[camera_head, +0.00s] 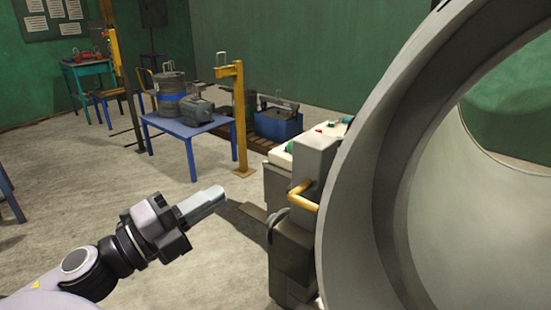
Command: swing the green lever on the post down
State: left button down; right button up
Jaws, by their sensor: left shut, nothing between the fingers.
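I cannot make out a clear green lever on a post in the head view. A second, taller yellow post (120,65) stands farther back on the left. A small green part (290,147) shows on top of the grey machine, but I cannot tell its shape. My left gripper (211,199) is shut and empty, above bare floor in the lower left and apart from the posts and the machine. My right gripper is not in view.
A large grey ring (365,165) fills the right side and hides much behind it. The grey machine (313,160) beside it has a yellow handle (303,196). A blue table (172,127) holds a drum and a motor-like part. Concrete floor (90,185) is open at left.

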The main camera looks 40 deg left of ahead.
pick_arm(q)
jog(key=shift+w, duration=0.15)
jog(key=p+x, duration=0.3)
jog(key=x, duration=1)
jog(key=shift+w, duration=0.35)
dwell(0.8)
